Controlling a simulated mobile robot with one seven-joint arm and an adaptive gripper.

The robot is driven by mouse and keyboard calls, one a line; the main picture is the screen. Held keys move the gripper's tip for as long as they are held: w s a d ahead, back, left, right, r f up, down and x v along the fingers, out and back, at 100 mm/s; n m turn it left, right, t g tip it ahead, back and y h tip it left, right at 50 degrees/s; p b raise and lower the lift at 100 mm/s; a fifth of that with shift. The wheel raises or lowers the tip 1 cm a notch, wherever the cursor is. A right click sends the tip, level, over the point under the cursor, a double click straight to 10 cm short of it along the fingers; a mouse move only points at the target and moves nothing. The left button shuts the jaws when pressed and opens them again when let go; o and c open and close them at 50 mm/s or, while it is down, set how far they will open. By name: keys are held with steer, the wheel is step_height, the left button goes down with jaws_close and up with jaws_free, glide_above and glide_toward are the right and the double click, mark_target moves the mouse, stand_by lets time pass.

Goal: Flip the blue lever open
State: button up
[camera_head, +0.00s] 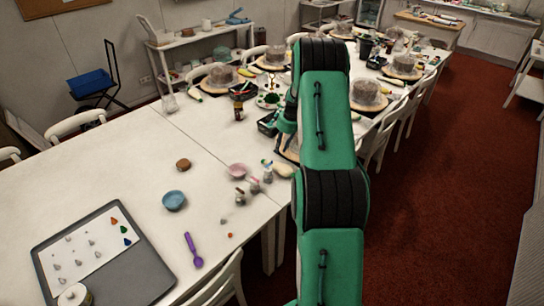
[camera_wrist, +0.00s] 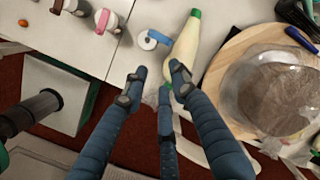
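A small white-topped container (camera_wrist: 147,41) shows in the wrist view with a blue lever (camera_wrist: 159,37) on its top. Whether the lever is up or down is hard to tell. My gripper (camera_wrist: 157,86) is open and empty, its dark blue fingers spread just below the container in the picture and apart from it. In the head view, my arm hides most of my gripper, and the small containers (camera_head: 254,186) stand near the table edge, the blue-marked one closest to my arm.
A container with a pink lever (camera_wrist: 103,20) and a darker one stand left of it. A pale squeeze bottle (camera_wrist: 184,45) with a green cap lies close on its right. A wooden turntable (camera_wrist: 222,80) with a plastic-covered cake is further right. The table edge runs beneath my fingers.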

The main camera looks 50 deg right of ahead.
mark_target(269, 164)
steer(key=w+r+n+g+p, duration=0.1)
steer(key=w+n, duration=0.1)
steer(key=n, duration=0.4)
steer(key=w+r+n+g+h+p, duration=0.1)
steer(key=w+n+p, duration=0.1)
steer(key=n, duration=0.5)
steer(key=shift+w+a+r, duration=0.15)
steer(key=shift+w+r, duration=0.2)
steer(key=shift+w, duration=0.45)
steer(key=shift+f, duration=0.1)
step_height(269, 164, down, 14)
steer(key=shift+r, duration=0.2)
steer(key=shift+c, duration=0.6)
